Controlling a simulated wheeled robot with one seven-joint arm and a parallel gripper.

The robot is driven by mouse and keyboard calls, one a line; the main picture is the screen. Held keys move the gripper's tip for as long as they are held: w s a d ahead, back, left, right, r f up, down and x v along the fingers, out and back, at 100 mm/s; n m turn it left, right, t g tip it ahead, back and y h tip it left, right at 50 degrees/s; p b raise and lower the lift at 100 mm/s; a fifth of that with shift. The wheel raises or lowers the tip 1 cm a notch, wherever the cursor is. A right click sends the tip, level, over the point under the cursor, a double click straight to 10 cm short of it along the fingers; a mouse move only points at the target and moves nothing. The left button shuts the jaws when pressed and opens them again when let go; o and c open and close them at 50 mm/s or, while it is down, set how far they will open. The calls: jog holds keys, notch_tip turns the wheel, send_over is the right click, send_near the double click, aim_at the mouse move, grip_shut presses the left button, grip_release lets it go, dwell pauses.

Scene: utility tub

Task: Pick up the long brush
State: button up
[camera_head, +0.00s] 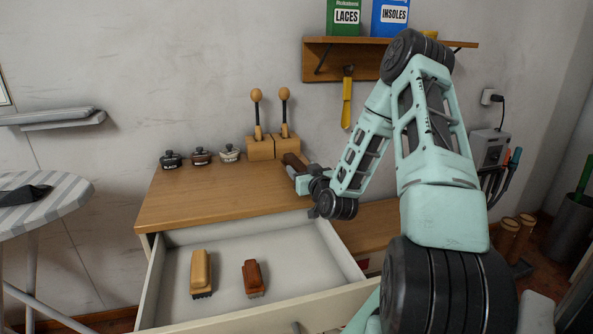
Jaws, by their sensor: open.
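Two brushes lie apart in the open drawer (300,254). The tan brush (201,270) is on the left, looks the longer of the two and has dark bristles at its near end. The red-brown brush (252,276) is to its right and looks shorter. My gripper (292,171) is open above the right part of the wooden top, behind the drawer and away from both brushes. A dark brown block-like thing (293,160) shows right at its fingertips. I cannot tell whether they touch it. My arm hides part of the right side.
Several small lidded jars (201,156) stand at the back left of the wooden top (200,196). Two wooden blocks with knobbed shoe trees (260,148) stand behind my gripper. A shelf (325,46) and a hanging yellow-handled tool (347,100) are above. An ironing board (60,195) is left.

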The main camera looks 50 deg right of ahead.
jog(key=c, duration=1.1)
jog(key=shift+r, duration=0.1)
